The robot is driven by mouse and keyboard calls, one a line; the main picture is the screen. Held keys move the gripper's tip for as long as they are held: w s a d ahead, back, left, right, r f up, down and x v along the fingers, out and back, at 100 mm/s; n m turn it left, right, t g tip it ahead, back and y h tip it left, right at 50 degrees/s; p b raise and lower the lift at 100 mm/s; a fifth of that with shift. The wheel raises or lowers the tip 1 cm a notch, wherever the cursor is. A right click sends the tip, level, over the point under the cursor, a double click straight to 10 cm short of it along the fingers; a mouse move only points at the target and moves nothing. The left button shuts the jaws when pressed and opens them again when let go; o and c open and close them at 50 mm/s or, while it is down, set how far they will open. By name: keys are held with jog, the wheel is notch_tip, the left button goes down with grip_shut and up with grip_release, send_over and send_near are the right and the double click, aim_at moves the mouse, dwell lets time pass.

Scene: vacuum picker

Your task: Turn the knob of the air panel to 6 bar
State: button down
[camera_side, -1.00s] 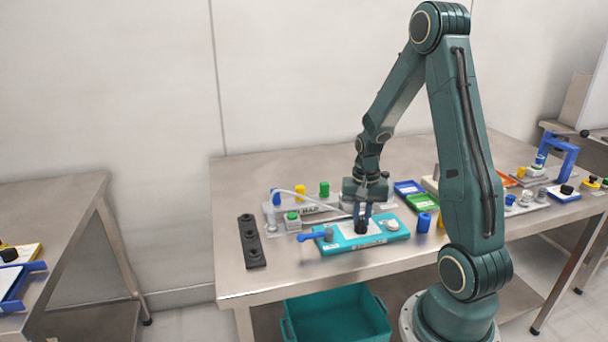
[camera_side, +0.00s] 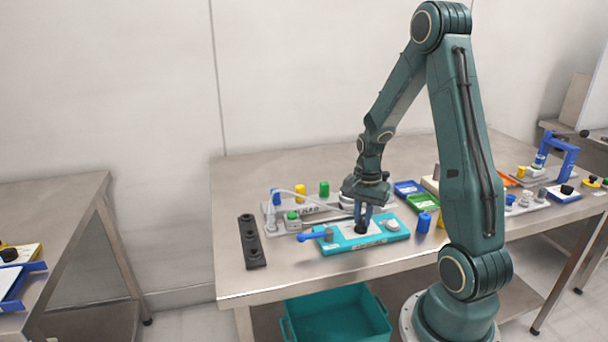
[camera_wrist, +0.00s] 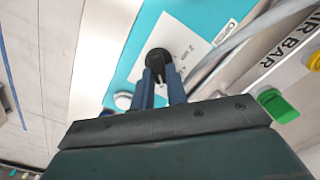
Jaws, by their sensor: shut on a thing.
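The air panel (camera_side: 340,245) is a turquoise plate with a white label, lying on the steel table. It also shows in the wrist view (camera_wrist: 208,22). Its black knob (camera_side: 360,229) stands at the middle of the label and shows as a dark round cap in the wrist view (camera_wrist: 158,58). My gripper (camera_side: 363,218) points down over the panel with its blue fingers shut on the knob. The fingers hide part of the knob and dial; the printed scale is too small to read. A blue lever (camera_side: 312,237) sits at the panel's left, and a pale round part (camera_side: 392,225) at its right.
A grey rail with blue, yellow and green caps (camera_side: 300,191) stands behind the panel, with a pale hose near it. A black block (camera_side: 251,242) lies at the left. Blue (camera_side: 409,188) and green trays (camera_side: 422,203) and a blue cylinder (camera_side: 424,222) are at the right.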

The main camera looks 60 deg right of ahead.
aim_at(362, 220)
jog(key=c, duration=1.4)
grip_release()
jog(key=shift+r, duration=0.1)
notch_tip(362, 220, up, 14)
jog(key=shift+a, duration=0.1)
jog(key=a+r+n+t+h, duration=0.1)
jog(key=a+r+n, duration=0.25)
jog(key=a, duration=0.25)
jog(key=a+r+n+t, duration=0.1)
jog(key=a+r+n, duration=0.1)
jog(key=a+n, duration=0.3)
jog(key=s+a+r+n+t, duration=0.1)
jog(key=s+a+n, duration=0.2)
jog(key=a+n, duration=0.2)
jog(key=s+a+r+n+t+y, duration=0.1)
jog(key=s+a+n+t, duration=0.1)
jog(key=s+a+n, duration=0.2)
jog(key=a, duration=0.3)
jog(key=shift+s+a+r+n+t, duration=0.15)
jog(key=shift+s+a+n+t, duration=0.05)
jog(key=shift+a+n+t, duration=0.15)
